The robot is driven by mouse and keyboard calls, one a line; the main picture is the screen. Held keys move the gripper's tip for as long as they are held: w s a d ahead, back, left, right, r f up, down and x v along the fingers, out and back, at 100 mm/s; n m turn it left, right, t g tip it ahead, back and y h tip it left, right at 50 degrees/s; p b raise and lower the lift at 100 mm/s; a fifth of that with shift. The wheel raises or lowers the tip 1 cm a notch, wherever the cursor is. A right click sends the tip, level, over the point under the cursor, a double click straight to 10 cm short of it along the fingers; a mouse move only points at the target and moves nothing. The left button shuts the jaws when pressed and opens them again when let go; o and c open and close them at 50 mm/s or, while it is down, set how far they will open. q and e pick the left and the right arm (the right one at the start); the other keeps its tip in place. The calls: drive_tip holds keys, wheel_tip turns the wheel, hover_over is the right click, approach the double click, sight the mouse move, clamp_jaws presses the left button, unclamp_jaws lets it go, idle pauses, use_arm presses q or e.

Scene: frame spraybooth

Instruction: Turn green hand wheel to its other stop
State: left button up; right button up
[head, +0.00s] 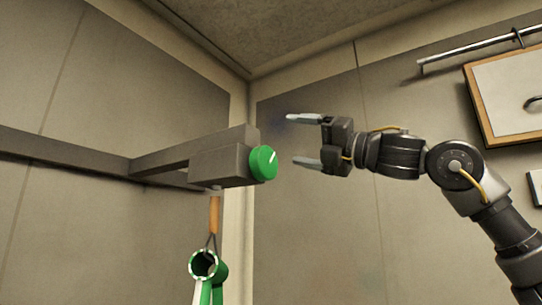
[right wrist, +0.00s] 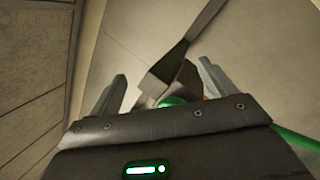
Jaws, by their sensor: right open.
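The green hand wheel (head: 264,162) is a round knob with a white mark, on the right end of a grey box (head: 220,166) on a wall bracket. My right gripper (head: 305,140) is open and empty, to the right of the wheel and apart from it, its two fingers pointing left. In the right wrist view the wheel (right wrist: 172,101) shows between the fingers, mostly hidden behind the gripper body. My left gripper is not in view.
The grey bracket arm (head: 65,152) runs along the left wall. A green and white tubular thing (head: 220,270) hangs below the box by an orange strap (head: 214,214). A wood-framed panel (head: 507,97) and a metal rail (head: 470,52) are on the right wall.

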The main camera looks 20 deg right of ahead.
drive_tip(key=s+r+n, duration=0.1)
drive_tip(key=s+n, duration=0.2)
drive_tip(key=s, duration=0.3)
drive_tip(key=n+g+h, duration=0.2)
drive_tip(key=n+h, duration=0.1)
drive_tip(key=n, duration=0.2)
approach(269, 159)
drive_tip(key=p+x, duration=0.4)
drive_tip(key=x, duration=0.4)
drive_tip(key=shift+r, duration=0.2)
drive_tip(key=shift+w+a+f+p, duration=0.1)
drive_tip(key=shift+w+a+p, duration=0.3)
drive_tip(key=shift+w, duration=0.1)
drive_tip(key=shift+c, duration=0.3)
